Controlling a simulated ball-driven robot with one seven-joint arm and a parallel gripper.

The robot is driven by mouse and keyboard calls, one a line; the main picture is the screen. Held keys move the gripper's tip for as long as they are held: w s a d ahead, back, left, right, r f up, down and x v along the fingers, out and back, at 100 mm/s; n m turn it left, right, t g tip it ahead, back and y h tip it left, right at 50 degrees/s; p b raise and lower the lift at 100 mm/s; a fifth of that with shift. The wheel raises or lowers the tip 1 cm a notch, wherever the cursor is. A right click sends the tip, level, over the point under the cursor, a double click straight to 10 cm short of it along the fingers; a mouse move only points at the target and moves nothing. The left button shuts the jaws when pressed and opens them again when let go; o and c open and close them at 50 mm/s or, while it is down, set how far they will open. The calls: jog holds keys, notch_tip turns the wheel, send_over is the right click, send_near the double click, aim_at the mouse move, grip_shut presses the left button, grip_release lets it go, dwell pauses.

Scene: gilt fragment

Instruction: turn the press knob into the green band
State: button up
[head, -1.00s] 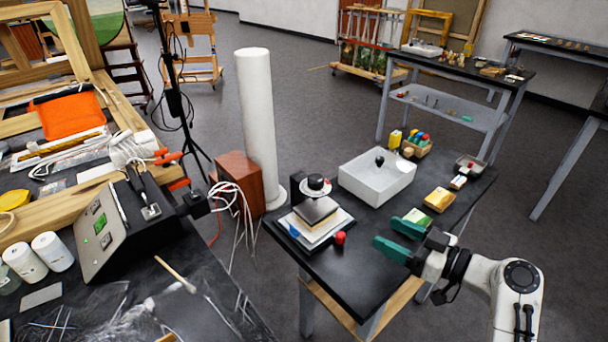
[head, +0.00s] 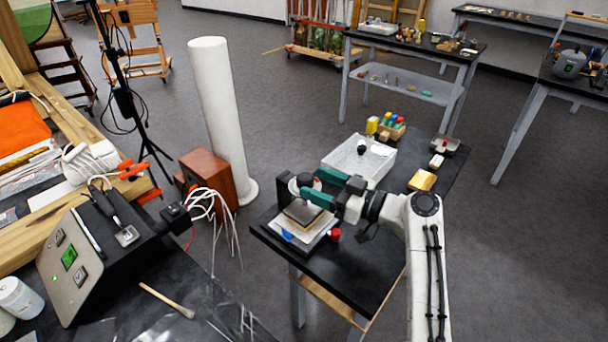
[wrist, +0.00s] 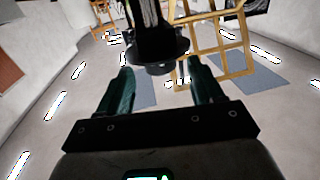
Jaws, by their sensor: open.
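The small press (head: 284,188) stands at the near left end of the black table, with a dark post, a pale base and a dark plate. Its round knob (head: 303,180) is at the top, partly hidden by my green fingers. My gripper (head: 310,183) is open, with its fingers at the knob's height and reaching it from the right. In the wrist view my gripper (wrist: 160,68) has a dark round disc-ended part (wrist: 157,50), apparently the knob, between or just beyond the fingertips. Contact cannot be told. No green band can be made out.
A red button-like piece (head: 335,234) is at the press's near right corner. A white box (head: 345,160) stands just behind my gripper. A yellow block (head: 422,180) lies farther right. A white column (head: 218,115) and a brown box (head: 207,175) stand left of the table.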

aim_at(313, 182)
jog(key=shift+x, duration=2)
jog(key=c, duration=0.9)
